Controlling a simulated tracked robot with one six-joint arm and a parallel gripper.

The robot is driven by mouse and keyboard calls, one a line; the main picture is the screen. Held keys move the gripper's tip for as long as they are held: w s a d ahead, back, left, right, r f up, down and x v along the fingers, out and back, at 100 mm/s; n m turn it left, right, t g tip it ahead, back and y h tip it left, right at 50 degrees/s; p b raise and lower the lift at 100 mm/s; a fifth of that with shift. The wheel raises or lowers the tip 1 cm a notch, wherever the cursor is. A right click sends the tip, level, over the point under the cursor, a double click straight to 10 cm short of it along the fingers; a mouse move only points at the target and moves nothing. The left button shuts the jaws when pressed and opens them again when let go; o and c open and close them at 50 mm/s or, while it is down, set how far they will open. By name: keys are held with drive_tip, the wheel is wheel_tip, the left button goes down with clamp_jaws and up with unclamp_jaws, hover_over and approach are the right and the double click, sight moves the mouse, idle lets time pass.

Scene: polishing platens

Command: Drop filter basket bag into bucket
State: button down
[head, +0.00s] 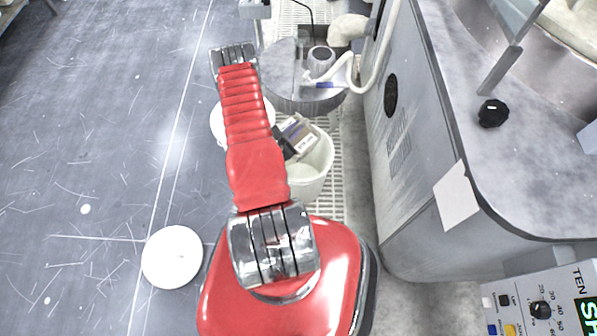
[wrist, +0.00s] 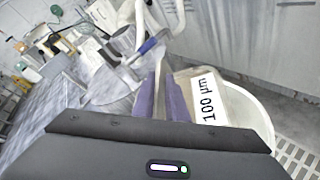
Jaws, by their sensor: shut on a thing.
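The filter basket bag is a tan and grey piece with a white label; it shows in the head view (head: 299,134) at the bucket's mouth and in the wrist view (wrist: 184,78), where the label reads "100 µm". My gripper (wrist: 164,88), with its purple fingers, is shut on the bag. In the head view my red arm mostly hides the gripper. The white bucket (head: 312,180) stands on the floor grating below the bag, and its rim curves behind the bag in the wrist view (wrist: 263,120). I cannot tell how far the bag sits inside the rim.
A round grey tank (head: 285,88) with a white hose and blue-marked fitting stands behind the bucket. The grey machine (head: 405,210) walls off the right. A white disc (head: 172,257) lies on the floor at left. The floor farther left is mostly clear.

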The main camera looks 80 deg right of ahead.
drive_tip(key=shift+f, duration=1.55)
drive_tip(key=c, duration=1.7)
unclamp_jaws()
drive_tip(key=shift+a, duration=0.15)
drive_tip(key=v, duration=1.3)
drive_tip(key=shift+w+a, duration=0.15)
drive_tip(key=shift+a, duration=0.05)
